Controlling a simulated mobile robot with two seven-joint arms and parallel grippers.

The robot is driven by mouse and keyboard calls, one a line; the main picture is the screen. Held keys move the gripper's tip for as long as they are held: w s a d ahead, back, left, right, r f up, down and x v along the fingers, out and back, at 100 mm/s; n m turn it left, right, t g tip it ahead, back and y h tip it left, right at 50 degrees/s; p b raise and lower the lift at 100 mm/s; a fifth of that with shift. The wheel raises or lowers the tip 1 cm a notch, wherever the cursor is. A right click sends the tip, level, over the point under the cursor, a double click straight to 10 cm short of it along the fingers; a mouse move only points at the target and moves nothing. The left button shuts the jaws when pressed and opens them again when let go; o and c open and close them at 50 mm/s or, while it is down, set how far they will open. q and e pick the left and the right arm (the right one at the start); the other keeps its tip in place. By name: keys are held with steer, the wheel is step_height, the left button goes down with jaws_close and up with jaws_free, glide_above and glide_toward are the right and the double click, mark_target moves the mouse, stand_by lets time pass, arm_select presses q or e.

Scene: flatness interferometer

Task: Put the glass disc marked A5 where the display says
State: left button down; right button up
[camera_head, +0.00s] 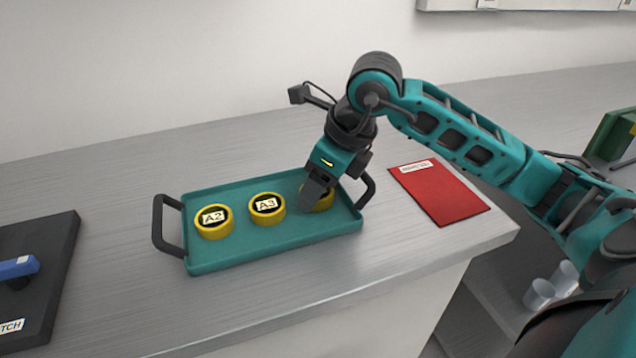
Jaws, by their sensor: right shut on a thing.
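A teal tray (275,246) with dark handles holds a row of yellow-rimmed discs. The disc marked A2 (214,220) is at the left and the disc marked A3 (267,207) is in the middle. A third yellow-rimmed disc (324,203) sits at the tray's right end, partly covered by my right gripper (311,204). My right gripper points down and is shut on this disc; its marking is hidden. The display's text does not show in this view. My left gripper is not in view.
A red mat (440,195) with a small white label lies right of the tray. A green object (608,135) is at the far right. Clear cups (538,293) stand on a lower shelf.

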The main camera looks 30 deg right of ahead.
steer(key=shift+f, duration=0.2)
steer(key=o, duration=1.1)
steer(key=shift+r, duration=0.15)
steer(key=shift+r, duration=0.25)
steer(key=p+v, duration=0.1)
steer(key=v, duration=1)
steer(key=shift+r, duration=0.3)
steer(key=shift+s+d, duration=0.1)
